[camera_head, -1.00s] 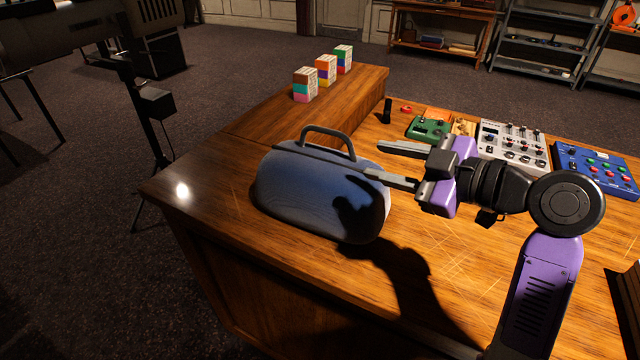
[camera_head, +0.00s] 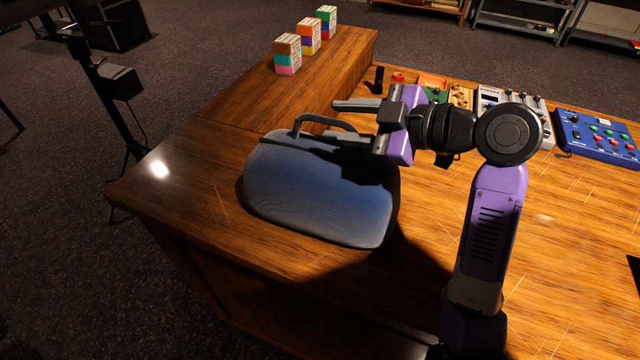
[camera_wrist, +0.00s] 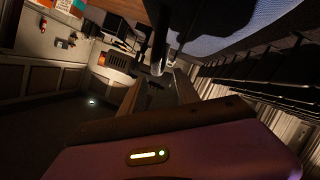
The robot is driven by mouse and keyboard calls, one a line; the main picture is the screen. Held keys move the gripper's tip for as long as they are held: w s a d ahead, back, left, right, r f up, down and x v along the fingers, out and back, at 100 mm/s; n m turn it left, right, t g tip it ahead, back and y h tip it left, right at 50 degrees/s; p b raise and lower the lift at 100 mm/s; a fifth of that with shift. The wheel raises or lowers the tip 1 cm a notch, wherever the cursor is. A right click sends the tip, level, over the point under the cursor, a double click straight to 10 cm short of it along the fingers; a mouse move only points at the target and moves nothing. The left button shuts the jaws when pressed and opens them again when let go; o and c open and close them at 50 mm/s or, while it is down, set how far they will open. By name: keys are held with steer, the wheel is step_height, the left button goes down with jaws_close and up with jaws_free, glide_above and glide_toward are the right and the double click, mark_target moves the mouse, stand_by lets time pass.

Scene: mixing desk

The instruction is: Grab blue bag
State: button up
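The blue bag (camera_head: 320,195) stands on the wooden desk near its front left corner. In the wrist view the fingers (camera_wrist: 158,82) are apart. A grey curved part of the handle (camera_wrist: 159,50) shows near them, with the bag's blue fabric (camera_wrist: 220,25) beside it.
Three colourful boxes (camera_head: 288,54) stand on the raised desk ledge at the back. A blue mixer (camera_head: 597,136) and other audio devices (camera_head: 515,105) lie at the back right. A dark stand (camera_head: 120,85) is left of the desk.

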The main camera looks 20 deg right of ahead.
mark_target(332, 119)
steer(key=x, duration=0.2)
steer(key=b+x, duration=0.1)
steer(key=x, duration=0.1)
steer(key=shift+w+d+f, duration=0.2)
steer(key=shift+w+f, duration=0.05)
steer(key=shift+w, duration=0.05)
jaws_close()
stand_by(1.1)
steer(key=shift+r, duration=0.2)
